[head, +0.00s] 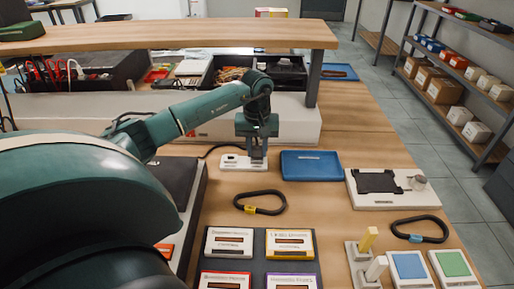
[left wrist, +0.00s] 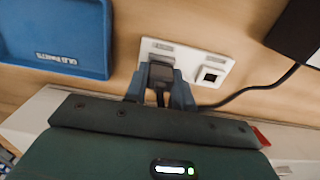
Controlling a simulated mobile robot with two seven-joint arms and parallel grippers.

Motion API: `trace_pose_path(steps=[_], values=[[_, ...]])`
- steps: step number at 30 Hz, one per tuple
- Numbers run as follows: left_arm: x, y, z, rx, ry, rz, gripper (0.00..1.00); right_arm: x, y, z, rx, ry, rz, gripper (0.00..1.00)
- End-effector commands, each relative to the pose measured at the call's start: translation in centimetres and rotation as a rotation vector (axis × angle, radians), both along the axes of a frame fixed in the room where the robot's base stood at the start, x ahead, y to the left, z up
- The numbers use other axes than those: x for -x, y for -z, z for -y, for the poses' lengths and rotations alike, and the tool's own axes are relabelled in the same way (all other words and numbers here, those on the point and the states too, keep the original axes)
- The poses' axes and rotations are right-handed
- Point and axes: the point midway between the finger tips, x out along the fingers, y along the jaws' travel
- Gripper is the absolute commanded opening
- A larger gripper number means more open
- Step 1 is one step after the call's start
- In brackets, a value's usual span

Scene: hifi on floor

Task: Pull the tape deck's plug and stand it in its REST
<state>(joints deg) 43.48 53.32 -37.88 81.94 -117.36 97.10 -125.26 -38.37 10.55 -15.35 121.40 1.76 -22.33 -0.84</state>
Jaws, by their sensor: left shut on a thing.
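A white plate (head: 231,161) lies on the wooden bench and also shows in the left wrist view (left wrist: 190,57). It has two labelled places; the labels are too small to read. My left gripper (head: 258,161) points down over the plate's right end in the head view. In the left wrist view its fingers (left wrist: 160,92) are shut on a dark plug (left wrist: 160,73) at one place. I cannot tell how deep the plug sits. The other place, a square dark opening (left wrist: 211,75), is empty. A black cable (left wrist: 252,90) runs towards the gripper. My right gripper is out of view.
A blue tray (head: 311,165) lies just right of the plate. A black cable loop with a yellow tag (head: 260,203) lies in front. A white device (head: 375,200) stands farther right. A wooden shelf (head: 180,35) spans above and behind. Several labelled boxes (head: 290,243) sit at the front.

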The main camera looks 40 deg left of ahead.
Motion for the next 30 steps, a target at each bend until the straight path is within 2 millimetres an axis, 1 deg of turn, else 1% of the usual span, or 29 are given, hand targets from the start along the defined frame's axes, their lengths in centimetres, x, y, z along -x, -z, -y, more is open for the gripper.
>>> trace_pose_path(steps=[3,4,13,23,24,26,29,30], values=[[0.0,0.0,0.0,0.000,0.000,0.000,0.06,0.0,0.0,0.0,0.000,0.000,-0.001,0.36],[0.0,0.0,0.0,0.000,0.000,0.000,0.27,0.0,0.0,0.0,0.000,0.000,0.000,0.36],[0.0,0.0,0.0,0.000,0.000,0.000,0.51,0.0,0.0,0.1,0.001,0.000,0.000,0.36],[0.0,0.0,0.0,0.000,0.000,0.000,0.51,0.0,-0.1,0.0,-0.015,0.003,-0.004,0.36],[0.0,-0.1,0.0,-0.001,0.000,0.001,0.51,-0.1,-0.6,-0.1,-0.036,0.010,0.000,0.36],[-0.1,-1.2,-0.1,-0.002,0.001,0.004,0.51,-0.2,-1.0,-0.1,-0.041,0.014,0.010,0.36],[-0.1,-3.2,-0.1,-0.002,0.001,0.004,0.51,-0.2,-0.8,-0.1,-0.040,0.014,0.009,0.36],[-0.1,-4.2,0.0,-0.002,0.001,0.006,0.51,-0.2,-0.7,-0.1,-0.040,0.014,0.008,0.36]])
